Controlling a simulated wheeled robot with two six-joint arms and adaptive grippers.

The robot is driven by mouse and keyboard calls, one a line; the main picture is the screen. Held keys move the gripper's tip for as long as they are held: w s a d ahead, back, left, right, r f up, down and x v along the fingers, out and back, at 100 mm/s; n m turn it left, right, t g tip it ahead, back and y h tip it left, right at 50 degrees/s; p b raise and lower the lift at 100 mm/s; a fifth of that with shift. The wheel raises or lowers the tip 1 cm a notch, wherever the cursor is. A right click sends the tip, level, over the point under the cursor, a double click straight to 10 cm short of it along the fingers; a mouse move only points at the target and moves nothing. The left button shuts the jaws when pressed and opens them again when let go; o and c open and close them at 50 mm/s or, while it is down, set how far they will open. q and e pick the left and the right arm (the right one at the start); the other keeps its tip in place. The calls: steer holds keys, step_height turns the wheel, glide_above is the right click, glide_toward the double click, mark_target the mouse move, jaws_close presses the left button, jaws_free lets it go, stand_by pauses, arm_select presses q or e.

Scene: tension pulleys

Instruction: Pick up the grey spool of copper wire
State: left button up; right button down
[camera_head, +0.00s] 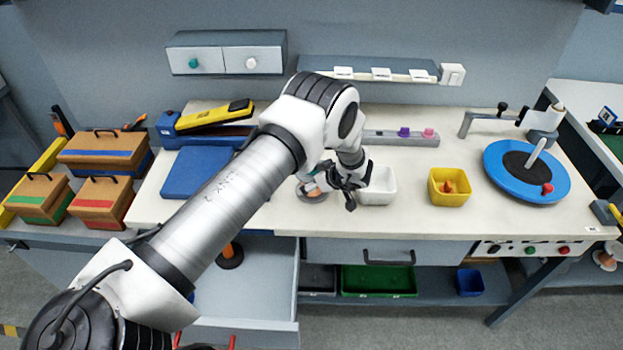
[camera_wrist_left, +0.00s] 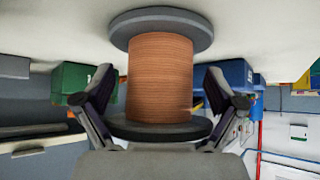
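The grey spool of copper wire (camera_head: 315,196) stands upright on the bench, left of a white bin, partly hidden by my left gripper (camera_head: 336,190). In the left wrist view, which is upside down, the spool (camera_wrist_left: 160,78) fills the middle, with copper winding between two grey flanges. My left gripper's fingers (camera_wrist_left: 158,88) are spread on either side of the spool, with a visible gap between each finger and the winding. The gripper is open and holds nothing. My right gripper is not in view.
The white bin (camera_head: 378,187) stands close right of my left gripper. A yellow bin (camera_head: 449,188) and a blue turntable disc (camera_head: 497,180) are farther right. A blue case (camera_head: 195,172) lies to the left. An open drawer (camera_head: 262,285) juts out below the bench's front edge.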

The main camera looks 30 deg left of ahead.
arm_select(q)
steer(key=shift+d, duration=0.15)
steer(key=shift+s+d+r, duration=0.1)
steer(key=c, duration=0.4)
jaws_close()
steer(key=shift+r, duration=0.15)
